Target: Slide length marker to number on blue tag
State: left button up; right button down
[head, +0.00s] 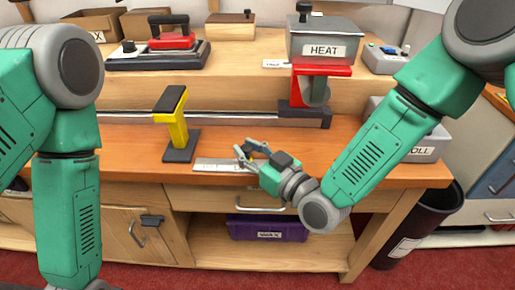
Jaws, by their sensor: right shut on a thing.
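A flat pale scale plate (210,164) with lettering, partly covered, lies near the front edge of the wooden bench. My right gripper (244,156) is at the right part of this plate, low over the bench. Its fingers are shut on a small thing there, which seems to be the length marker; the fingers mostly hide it. I cannot make out a blue tag or any number. My left arm hangs at the left, and its gripper is out of the picture.
A yellow post with a black top (172,122) stands just left of the plate. A dark bin (420,225) stands right of the bench.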

jog(key=c, duration=1.3)
grip_release()
jog(key=shift+w+d+r, duration=0.1)
jog(key=shift+w+d, duration=0.05)
jog(key=shift+d, duration=0.2)
jog(key=v, duration=1.2)
jog(key=s+d+f+m+g+h, duration=0.25)
jog(key=d+f+h, duration=0.2)
jog(key=f, duration=0.65)
jog(key=s+d+f+m+g+h, duration=0.2)
jog(key=s+d+f+g, duration=0.1)
jog(key=s+d, duration=0.3)
jog(key=s+d+f+m+g+h, duration=0.2)
jog(key=s+d+f+g+h, duration=0.1)
jog(key=s+d+f, duration=0.2)
jog(key=s+d+f+m+g+h, duration=0.2)
jog(key=s+d+f+g+h, duration=0.1)
jog(key=s+d+f, duration=0.2)
jog(key=shift+s+d+g, duration=0.2)
jog(key=shift+s+d, duration=0.45)
jog(key=shift+s, duration=0.25)
jog(key=shift+s+d+g, duration=0.15)
jog(key=shift+s+d, duration=0.5)
jog(key=shift+s, duration=0.25)
